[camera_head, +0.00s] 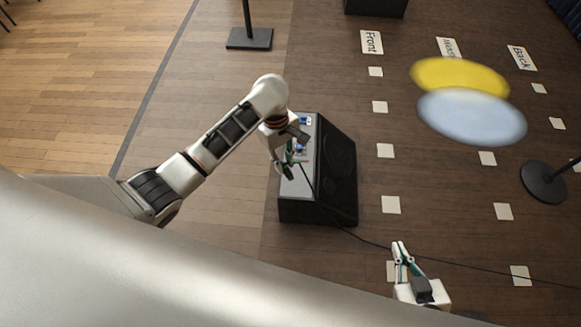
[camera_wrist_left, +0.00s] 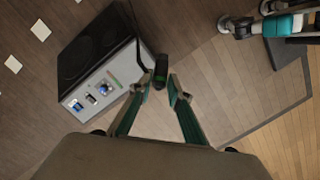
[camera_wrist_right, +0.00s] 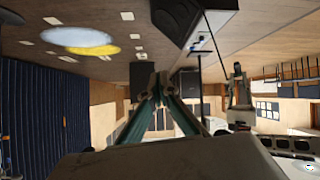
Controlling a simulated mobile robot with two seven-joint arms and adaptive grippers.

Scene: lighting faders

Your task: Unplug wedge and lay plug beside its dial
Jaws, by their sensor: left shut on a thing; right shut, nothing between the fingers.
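The wedge (camera_head: 338,165) is a black floor speaker with a grey side panel (camera_head: 297,183). In the left wrist view the wedge (camera_wrist_left: 97,45) shows its panel with a blue dial (camera_wrist_left: 104,88) and small sockets. My left gripper (camera_head: 289,171) is over the panel, shut on the black plug (camera_wrist_left: 161,71). The plug appears clear of the panel in the left wrist view, with its cable rising from it; its height is hard to judge. My right gripper (camera_head: 401,252) is shut and empty, right of the wedge and nearer me. The wedge (camera_wrist_right: 180,18) also shows in the right wrist view.
The black cable (camera_head: 420,260) runs from the wedge across the floor to the right. White floor squares (camera_head: 391,205) and labels (camera_head: 371,42) lie right of the wedge, with yellow (camera_head: 455,73) and blue (camera_head: 472,117) light discs. Stand bases (camera_head: 249,39) (camera_head: 543,182) stand farther off.

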